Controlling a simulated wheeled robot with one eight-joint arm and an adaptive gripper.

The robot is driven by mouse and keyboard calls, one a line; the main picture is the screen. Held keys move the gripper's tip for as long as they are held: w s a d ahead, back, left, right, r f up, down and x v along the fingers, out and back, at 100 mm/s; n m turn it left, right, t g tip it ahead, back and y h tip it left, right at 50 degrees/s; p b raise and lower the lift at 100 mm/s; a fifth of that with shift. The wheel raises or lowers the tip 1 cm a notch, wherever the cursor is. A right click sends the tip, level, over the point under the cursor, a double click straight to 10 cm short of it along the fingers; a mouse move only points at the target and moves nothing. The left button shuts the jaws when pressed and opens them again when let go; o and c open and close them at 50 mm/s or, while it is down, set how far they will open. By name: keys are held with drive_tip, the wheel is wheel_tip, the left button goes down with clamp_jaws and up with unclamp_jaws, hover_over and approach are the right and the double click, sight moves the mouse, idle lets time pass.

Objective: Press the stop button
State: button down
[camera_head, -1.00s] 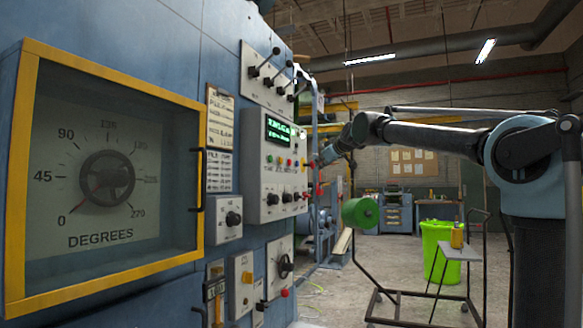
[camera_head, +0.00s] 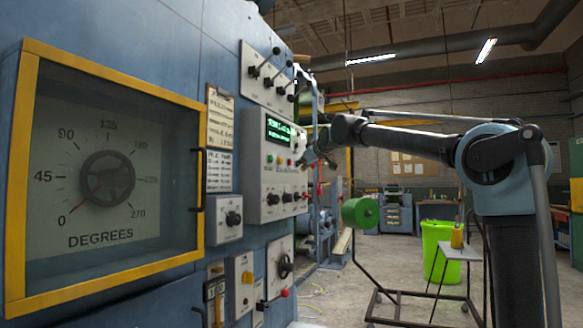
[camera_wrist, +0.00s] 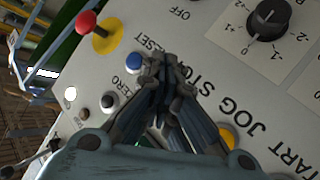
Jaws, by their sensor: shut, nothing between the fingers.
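The control panel (camera_head: 252,175) has a row of buttons: green, yellow and a small red one (camera_head: 290,162), beneath a green-lit display. In the wrist view the same panel (camera_wrist: 205,65) appears rotated, with START, JOG and a partly covered STOP label (camera_wrist: 187,80). My gripper (camera_wrist: 168,70) is shut and empty, its fingertips in front of the panel by that label. The stop button itself is hidden behind the fingers in the wrist view; I cannot tell whether they touch it. In the head view my gripper (camera_head: 305,162) is just right of the red button.
A blue button (camera_wrist: 133,62) and a black button (camera_wrist: 109,100) are close beside the fingers. A yellow button (camera_wrist: 228,136) lies on the other side. A red mushroom knob (camera_wrist: 86,22) sticks out nearby. Dark knobs (camera_head: 288,197) line the panel below.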

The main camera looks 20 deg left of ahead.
drive_tip(key=shift+a, duration=0.65)
drive_tip(key=shift+a, duration=0.1)
idle(1.0)
drive_tip(key=shift+s+a, duration=0.1)
drive_tip(key=shift+a, duration=0.25)
drive_tip(key=shift+a, duration=0.55)
idle(0.8)
drive_tip(key=shift+d, duration=0.15)
idle(0.3)
drive_tip(key=shift+d, duration=0.8)
drive_tip(key=shift+d, duration=0.1)
drive_tip(key=shift+s+d, duration=0.2)
drive_tip(key=shift+d, duration=2.2)
